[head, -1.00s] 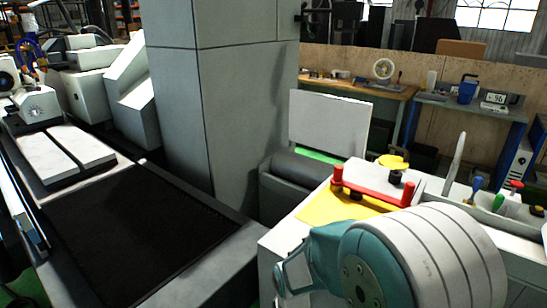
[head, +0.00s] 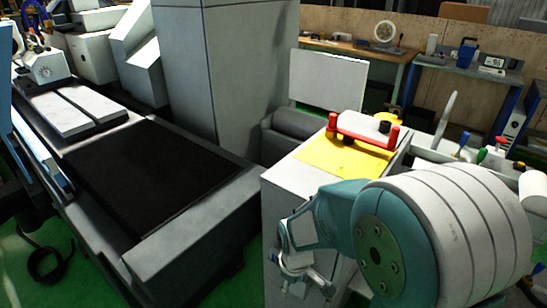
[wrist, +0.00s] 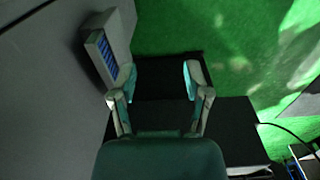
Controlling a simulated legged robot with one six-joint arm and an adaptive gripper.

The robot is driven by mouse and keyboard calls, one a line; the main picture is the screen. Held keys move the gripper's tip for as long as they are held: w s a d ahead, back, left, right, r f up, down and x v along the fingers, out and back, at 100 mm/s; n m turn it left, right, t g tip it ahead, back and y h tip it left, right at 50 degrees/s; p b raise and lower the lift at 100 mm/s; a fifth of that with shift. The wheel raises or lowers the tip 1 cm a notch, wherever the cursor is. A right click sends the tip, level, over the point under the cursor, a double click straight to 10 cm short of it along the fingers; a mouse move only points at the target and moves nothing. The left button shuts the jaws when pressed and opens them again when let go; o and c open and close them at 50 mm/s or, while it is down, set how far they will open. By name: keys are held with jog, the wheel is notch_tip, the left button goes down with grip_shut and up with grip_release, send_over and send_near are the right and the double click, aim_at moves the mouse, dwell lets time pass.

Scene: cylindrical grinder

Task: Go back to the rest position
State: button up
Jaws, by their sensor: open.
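My gripper (wrist: 158,82) shows in the wrist view with its two fingers spread well apart and nothing between them. It points down past a grey machine side, over a black area and green floor. In the head view my gripper (head: 305,268) is partly seen at the lower middle, beside the front face of the grey machine cabinet (head: 277,200). My arm hides part of that cabinet.
A grinder bed with a black plate (head: 150,180) stands at left. A red handle (head: 362,134) sits on a yellow panel (head: 340,160). In the wrist view, a grey box with blue slats (wrist: 108,48) is close to the left finger. Green floor (wrist: 235,50) is open at upper right.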

jog(key=s+d+r+m+t, duration=0.1)
jog(key=s+d+r+m, duration=0.2)
jog(key=r, duration=0.4)
jog(key=s+d+r+m+t, duration=0.2)
jog(key=s+d+r+m, duration=0.1)
jog(key=r, duration=0.4)
jog(key=s+d+r+m+t, duration=0.2)
jog(key=s+d+r+m, duration=0.2)
jog(key=s+r, duration=0.3)
jog(key=shift+d+r, duration=0.4)
jog(key=shift+r, duration=0.2)
